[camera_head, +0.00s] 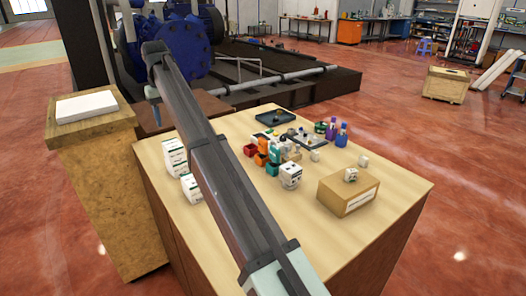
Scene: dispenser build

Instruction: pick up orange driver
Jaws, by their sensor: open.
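I cannot make out the orange driver among the small items on the wooden table (395,200). Small orange items (261,159) sit near the table's middle, beside a red bin (250,150) and a green one (272,169); they are too small to identify surely. My dark arm crosses the view from the bottom up to the upper left, over the table's left part, and hides part of it. A small grey piece hangs below the arm's far end, but I cannot make out gripper fingers there.
White boxes (175,154) stand at the table's left edge. A wooden pedestal (100,190) stands left. The table's front right is bare.

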